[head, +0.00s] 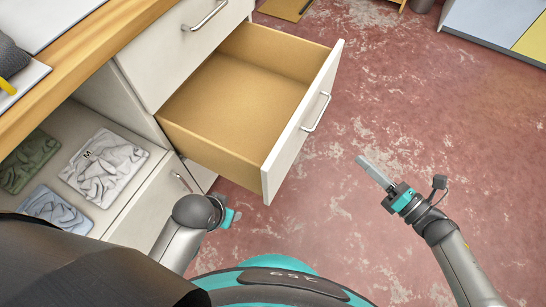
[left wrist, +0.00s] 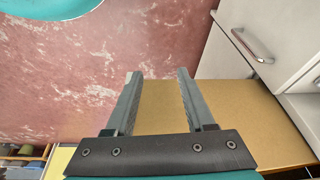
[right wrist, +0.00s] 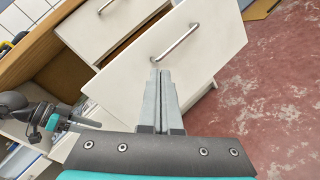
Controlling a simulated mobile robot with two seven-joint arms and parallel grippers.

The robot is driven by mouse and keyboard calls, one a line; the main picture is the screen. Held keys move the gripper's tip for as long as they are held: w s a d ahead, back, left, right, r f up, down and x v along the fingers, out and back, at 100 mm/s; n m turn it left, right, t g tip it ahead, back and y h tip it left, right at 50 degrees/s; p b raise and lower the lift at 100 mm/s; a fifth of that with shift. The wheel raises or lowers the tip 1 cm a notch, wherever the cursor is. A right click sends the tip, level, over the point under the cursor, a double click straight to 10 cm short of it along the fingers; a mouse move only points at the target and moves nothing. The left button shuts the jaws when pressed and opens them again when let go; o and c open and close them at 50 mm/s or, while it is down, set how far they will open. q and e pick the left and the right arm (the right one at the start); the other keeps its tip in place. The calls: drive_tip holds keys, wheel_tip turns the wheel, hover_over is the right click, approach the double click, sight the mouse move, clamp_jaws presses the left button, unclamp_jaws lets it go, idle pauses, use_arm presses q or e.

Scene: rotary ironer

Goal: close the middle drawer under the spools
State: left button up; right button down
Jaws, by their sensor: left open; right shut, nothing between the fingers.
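The middle drawer (head: 240,95) stands pulled far out and empty, with a wooden inside and a white front (head: 302,125). Its metal bar handle (head: 317,112) faces right, and the handle also shows in the right wrist view (right wrist: 175,42). My right gripper (head: 363,162) is shut and empty, to the right of the drawer front and apart from it in the head view. In the right wrist view its fingers point towards the front. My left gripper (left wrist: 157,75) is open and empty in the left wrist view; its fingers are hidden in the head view.
A shut drawer (head: 180,50) with a bar handle sits above the open one. Folded cloths (head: 103,168) lie on a low shelf at left, under a wood-edged worktop (head: 80,55). The red floor (head: 420,120) right of the drawer is clear.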

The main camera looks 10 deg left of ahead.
drive_tip(key=s+a+r+n+g+y+b, duration=0.1)
drive_tip(key=s+a+n+g+y+b, duration=0.3)
drive_tip(key=n, duration=0.6)
drive_tip(key=n+g+b, duration=0.1)
drive_tip(key=n+g, duration=0.1)
drive_tip(key=n, duration=0.1)
approach(285, 145)
drive_tip(key=x, duration=0.5)
drive_tip(key=shift+a+r, duration=0.2)
drive_tip(key=shift+a, duration=0.05)
drive_tip(key=shift+w+a, duration=0.25)
drive_tip(key=shift+a, duration=0.35)
use_arm(q)
wheel_tip(285, 145, up, 8)
drive_tip(key=t, duration=0.1)
drive_tip(key=shift+w+f+t, duration=0.2)
drive_tip(key=shift+f+t, duration=0.05)
drive_tip(key=shift+t, duration=0.05)
drive_tip(key=shift+d, duration=0.1)
